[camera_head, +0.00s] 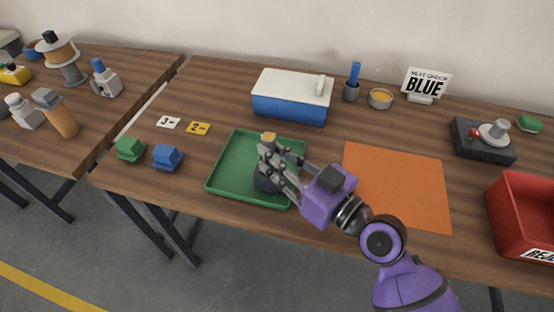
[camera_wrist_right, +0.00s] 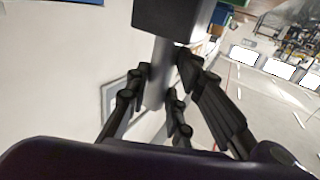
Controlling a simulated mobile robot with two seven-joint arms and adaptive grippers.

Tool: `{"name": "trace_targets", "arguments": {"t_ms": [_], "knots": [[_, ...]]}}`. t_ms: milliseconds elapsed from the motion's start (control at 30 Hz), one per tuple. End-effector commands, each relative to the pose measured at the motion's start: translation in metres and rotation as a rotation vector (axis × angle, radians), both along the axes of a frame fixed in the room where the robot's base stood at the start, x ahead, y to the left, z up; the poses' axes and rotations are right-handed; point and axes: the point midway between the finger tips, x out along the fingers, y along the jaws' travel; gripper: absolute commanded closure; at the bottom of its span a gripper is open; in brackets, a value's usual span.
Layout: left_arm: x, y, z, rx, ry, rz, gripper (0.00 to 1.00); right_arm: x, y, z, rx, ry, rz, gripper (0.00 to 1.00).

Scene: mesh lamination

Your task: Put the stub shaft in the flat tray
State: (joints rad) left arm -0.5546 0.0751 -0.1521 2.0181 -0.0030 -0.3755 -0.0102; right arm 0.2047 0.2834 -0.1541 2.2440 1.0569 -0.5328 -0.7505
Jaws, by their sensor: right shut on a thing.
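The flat tray is a green, shallow, rimmed tray (camera_head: 225,168) near the front middle of the table. My right gripper (camera_head: 268,158) is over it, shut on the stub shaft, which stands about upright. A tan top end (camera_head: 268,137) shows above the fingers and a dark block-like end (camera_head: 267,182) below them, within the tray's outline. I cannot tell whether that end touches the tray floor. In the right wrist view the grey shaft (camera_wrist_right: 158,75) runs between the fingers (camera_wrist_right: 160,100) to a dark block. My left gripper is not in view.
A blue box with a white lid (camera_head: 290,105) stands behind the tray. An orange mat (camera_head: 400,185) lies to the right, bare. Green (camera_head: 130,149) and blue (camera_head: 166,157) blocks sit left of the tray. A red bin (camera_head: 515,215) is at the right edge.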

Motion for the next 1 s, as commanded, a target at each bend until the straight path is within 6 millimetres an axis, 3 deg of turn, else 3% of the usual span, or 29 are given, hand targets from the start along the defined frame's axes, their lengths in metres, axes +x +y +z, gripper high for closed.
{"name": "trace_targets", "arguments": {"t_ms": [500,533,633,1000], "knots": [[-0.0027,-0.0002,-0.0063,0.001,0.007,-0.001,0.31,-0.0002,-0.0001,-0.0130,0.003,-0.004,0.000,1.00],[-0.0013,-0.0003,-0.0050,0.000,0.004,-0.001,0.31,-0.0003,-0.0001,-0.0136,0.000,-0.001,0.000,0.75],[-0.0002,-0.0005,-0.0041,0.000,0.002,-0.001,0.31,-0.0002,-0.0001,-0.0126,0.001,-0.002,0.000,0.62],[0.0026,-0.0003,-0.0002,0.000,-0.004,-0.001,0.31,0.0000,-0.0001,-0.0092,0.002,-0.004,-0.001,0.60]]}}
